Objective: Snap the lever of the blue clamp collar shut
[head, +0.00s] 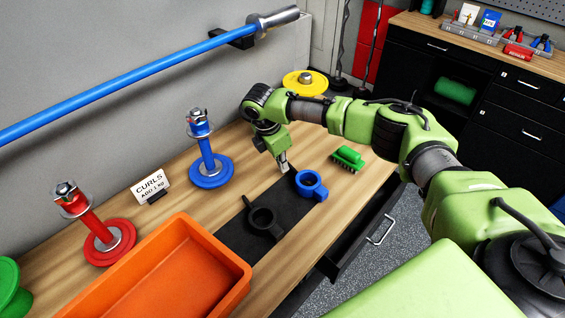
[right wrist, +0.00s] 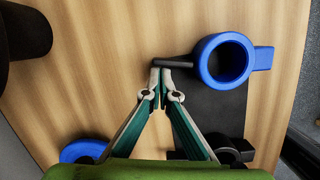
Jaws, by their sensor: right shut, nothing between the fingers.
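The blue clamp collar (head: 311,186) lies on the far end of a dark mat (head: 238,233); it also shows in the right wrist view (right wrist: 205,62). Its black lever (right wrist: 174,62) sticks straight out from the ring, away from the blue block on the opposite side. My right gripper (head: 284,170) points down beside the collar, on the lever's side. In the right wrist view its closed fingertips (right wrist: 164,68) are empty and right at the lever's outer end; I cannot tell whether they touch it. My left gripper is out of view.
A black collar (head: 262,222) lies on the same mat. A blue bar (head: 130,75) runs along the wall.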

